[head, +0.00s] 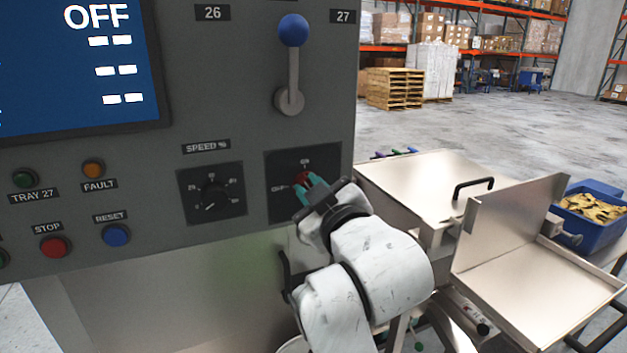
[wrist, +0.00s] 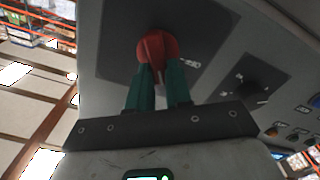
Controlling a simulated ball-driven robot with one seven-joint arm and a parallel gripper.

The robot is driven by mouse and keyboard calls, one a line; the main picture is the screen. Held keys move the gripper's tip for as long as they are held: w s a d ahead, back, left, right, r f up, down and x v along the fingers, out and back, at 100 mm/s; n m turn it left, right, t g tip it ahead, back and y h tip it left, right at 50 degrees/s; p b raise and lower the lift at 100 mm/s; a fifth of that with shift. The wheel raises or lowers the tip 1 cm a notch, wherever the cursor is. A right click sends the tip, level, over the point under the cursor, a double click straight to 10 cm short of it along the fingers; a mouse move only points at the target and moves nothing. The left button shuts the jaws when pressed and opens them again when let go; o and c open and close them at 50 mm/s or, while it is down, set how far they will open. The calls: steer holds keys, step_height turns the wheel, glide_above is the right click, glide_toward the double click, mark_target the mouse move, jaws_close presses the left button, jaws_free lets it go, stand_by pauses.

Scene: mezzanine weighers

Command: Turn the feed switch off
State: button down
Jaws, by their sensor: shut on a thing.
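The feed switch is a red rotary knob (head: 301,178) on a dark plate at the lower right of the grey panel, with ON marked above it and OFF to its left. My gripper (head: 309,187) reaches it from the lower right, and its teal fingers are shut on the knob. In the wrist view the red knob (wrist: 154,45) sits between the two fingertips (wrist: 160,78). The fingers partly hide the knob, so I cannot tell exactly which mark it points to. The blue screen (head: 80,70) at upper left reads OFF.
A blue-balled lever (head: 291,60) stands above the switch. The speed dial (head: 212,196) is to its left, with several push buttons farther left. A steel housing (head: 425,185) and an open steel tray (head: 545,285) stand close on the right of my arm.

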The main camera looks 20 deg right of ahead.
steer(key=n+p, duration=0.1)
steer(key=n, duration=0.2)
steer(key=f+n+p, duration=0.1)
steer(key=n+p, duration=0.1)
steer(key=n, duration=0.2)
steer(key=n+p, duration=0.1)
steer(key=n, duration=0.3)
steer(key=shift+a+f, duration=0.15)
steer(key=shift+a, duration=0.2)
steer(key=shift+n+p, duration=0.3)
steer(key=shift+n, duration=0.1)
steer(key=c, duration=1)
jaws_free()
steer(key=shift+c, duration=0.2)
steer(key=shift+s, duration=0.1)
steer(key=s+b, duration=0.2)
steer(key=s, duration=0.8)
steer(key=shift+s, duration=0.3)
